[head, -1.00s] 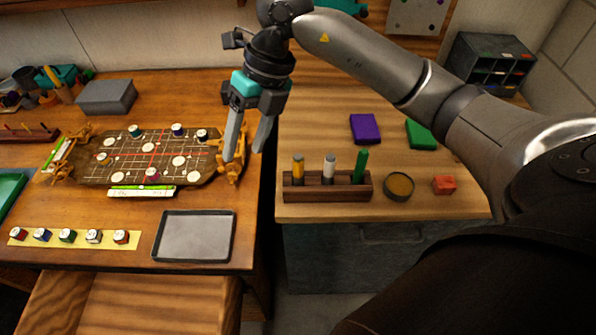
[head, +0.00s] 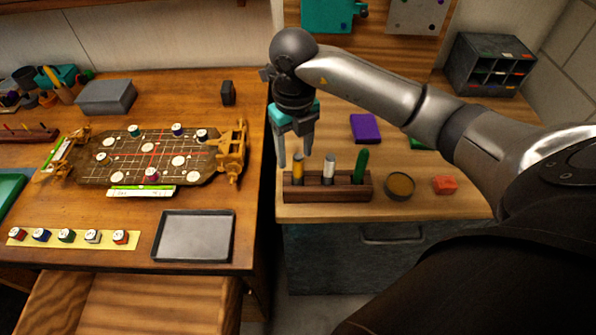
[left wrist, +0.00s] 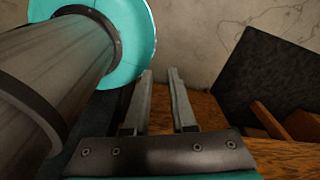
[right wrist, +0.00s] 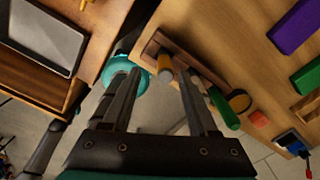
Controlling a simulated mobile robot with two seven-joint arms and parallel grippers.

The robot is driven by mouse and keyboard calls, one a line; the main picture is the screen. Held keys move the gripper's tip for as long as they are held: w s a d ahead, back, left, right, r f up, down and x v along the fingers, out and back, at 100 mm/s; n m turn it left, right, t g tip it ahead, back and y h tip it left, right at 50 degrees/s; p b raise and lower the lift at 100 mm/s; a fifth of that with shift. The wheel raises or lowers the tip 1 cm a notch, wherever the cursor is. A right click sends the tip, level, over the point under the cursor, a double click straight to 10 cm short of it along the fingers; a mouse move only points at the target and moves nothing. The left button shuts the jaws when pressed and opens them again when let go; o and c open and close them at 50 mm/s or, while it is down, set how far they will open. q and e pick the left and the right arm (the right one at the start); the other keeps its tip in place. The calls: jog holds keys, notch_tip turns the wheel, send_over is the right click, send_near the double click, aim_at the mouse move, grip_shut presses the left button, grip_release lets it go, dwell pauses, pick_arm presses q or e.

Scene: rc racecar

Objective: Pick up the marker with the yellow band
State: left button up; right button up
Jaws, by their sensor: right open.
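The marker with the yellow band (head: 298,170) stands upright in the left slot of a dark wooden rack (head: 350,192). A grey-white marker (head: 329,169) and a green marker (head: 361,166) stand to its right. My right gripper (head: 295,158) is open and points down just above and behind the yellow-banded marker. In the right wrist view, this marker (right wrist: 165,66) appears between the open fingers (right wrist: 159,72); I cannot tell whether they touch it. My left gripper (left wrist: 161,76) shows only in its own wrist view, with a clear gap between its fingers and nothing in it.
A round dark tin (head: 399,186) and a red block (head: 444,185) sit right of the rack. A purple block (head: 365,128) lies behind it.

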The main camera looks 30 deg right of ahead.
aim_at(298, 166)
jog(key=f, duration=0.5)
jog(key=shift+d+f, duration=0.15)
jog(key=shift+d, duration=0.2)
grip_shut()
dwell(0.3)
